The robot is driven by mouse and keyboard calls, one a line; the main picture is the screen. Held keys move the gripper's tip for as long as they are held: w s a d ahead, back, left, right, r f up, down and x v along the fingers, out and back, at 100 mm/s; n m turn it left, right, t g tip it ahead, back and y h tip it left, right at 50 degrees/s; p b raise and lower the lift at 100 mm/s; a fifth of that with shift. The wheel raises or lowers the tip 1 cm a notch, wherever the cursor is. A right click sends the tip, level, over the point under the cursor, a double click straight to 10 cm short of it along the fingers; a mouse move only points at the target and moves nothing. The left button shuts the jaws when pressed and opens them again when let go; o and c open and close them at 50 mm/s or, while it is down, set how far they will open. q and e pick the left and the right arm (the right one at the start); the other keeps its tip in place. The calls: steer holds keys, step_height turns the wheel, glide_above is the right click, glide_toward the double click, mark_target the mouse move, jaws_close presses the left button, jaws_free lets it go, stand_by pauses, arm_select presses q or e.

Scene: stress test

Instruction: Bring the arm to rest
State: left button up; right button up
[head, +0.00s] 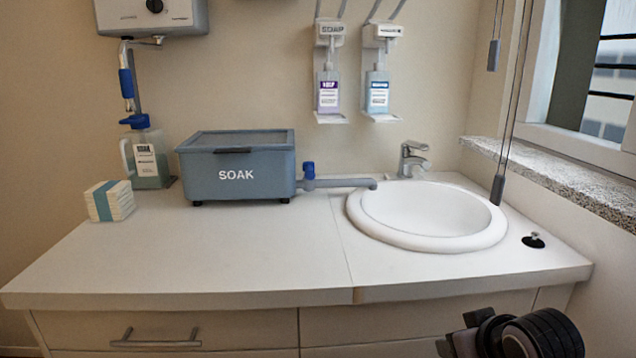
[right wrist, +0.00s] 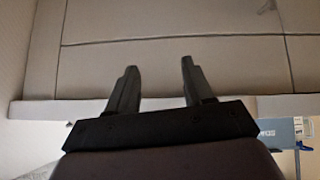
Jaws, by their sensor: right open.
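My right gripper (right wrist: 158,67) shows in the right wrist view with its two dark fingers spread apart and nothing between them. Plain cabinet fronts fill the view beyond the fingers. In the head view a dark part of my right arm (head: 515,335) shows at the lower right, in front of the counter's drawers and below the sink. My left arm and gripper are in neither view.
The counter (head: 200,255) is clear in front. Behind stand a blue SOAK box (head: 237,168), a sponge block (head: 110,201) and a jug (head: 148,160). A white sink (head: 430,212) and black plug (head: 533,240) are right. Cords with weights (head: 498,188) hang by the window.

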steer(key=s+f+g, duration=0.2)
steer(key=s+f, duration=0.6)
steer(key=s, duration=0.5)
steer(key=s+f+g, duration=0.3)
steer(key=s+f, duration=0.5)
steer(key=s, duration=0.5)
steer(key=w+a+f+t+y, duration=0.2)
steer(key=w+a+f+t, duration=0.2)
steer(key=w+f+t, duration=0.25)
step_height(320, 180, up, 13)
steer(key=d+p, duration=0.1)
steer(key=p, duration=1.3)
steer(key=shift+d+f, duration=0.15)
steer(key=shift+f, duration=0.05)
steer(key=shift+t, duration=0.25)
steer(key=shift+c, duration=0.2)
